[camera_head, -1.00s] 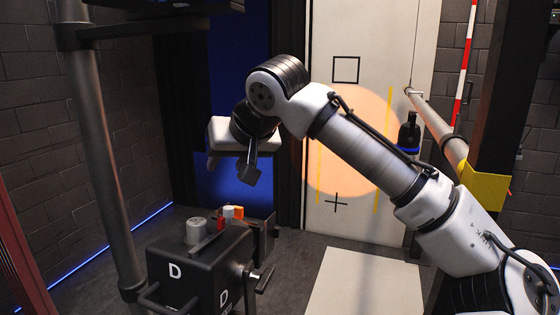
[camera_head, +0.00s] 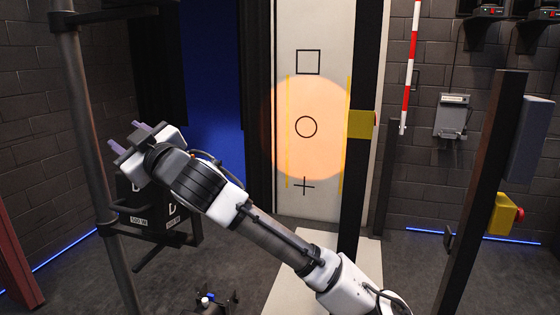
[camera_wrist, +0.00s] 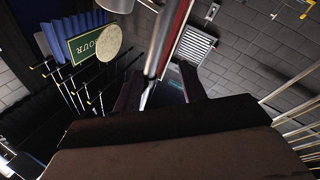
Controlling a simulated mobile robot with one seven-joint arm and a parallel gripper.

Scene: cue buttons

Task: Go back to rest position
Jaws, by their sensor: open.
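In the head view my gripper (camera_head: 127,137) is at the left, open, with its two fingers pointing up and left, close to the dark upright pole in the picture. Nothing shows between the fingers. My arm reaches to it from the bottom right. In the wrist view the two dark fingers of my gripper (camera_wrist: 160,82) stand apart, with a pole in the background between them. A black box marked D (camera_head: 180,212) is partly hidden behind my gripper and wrist.
A dark pole (camera_head: 88,140) stands at the left. A white panel (camera_head: 297,205) with a square, circle and cross is lit orange at the back. A yellow box with a red button (camera_head: 519,213) is on a post at the right. Floor right of centre is clear.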

